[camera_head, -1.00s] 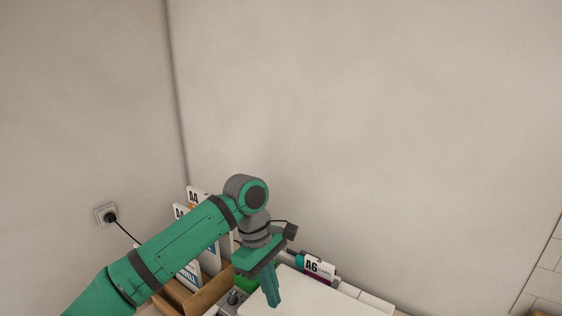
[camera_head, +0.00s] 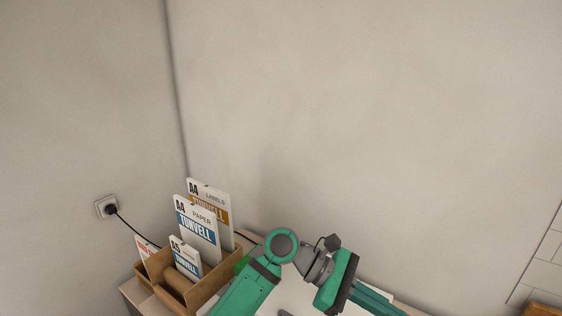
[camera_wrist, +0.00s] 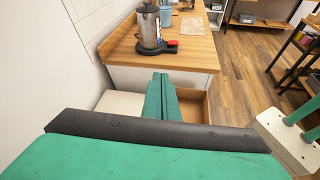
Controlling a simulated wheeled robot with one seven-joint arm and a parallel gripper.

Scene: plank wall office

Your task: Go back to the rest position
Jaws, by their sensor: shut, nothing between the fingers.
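My gripper (camera_head: 378,302) is at the lower middle of the head view, at the end of my green arm. It points to the right and slightly down. In the wrist view my gripper (camera_wrist: 162,82) has its two green fingers together, with nothing between them. The fingers stand out over a pale surface and an open brown compartment (camera_wrist: 195,105). Nothing is held.
A brown organiser (camera_head: 205,288) with A4 and A5 paper packs (camera_head: 197,232) stands at lower left. A socket (camera_head: 106,207) with a plugged cable is on the wall. The wrist view shows a wooden counter (camera_wrist: 190,50) with a kettle-like jug (camera_wrist: 149,28), and open floor (camera_wrist: 245,62).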

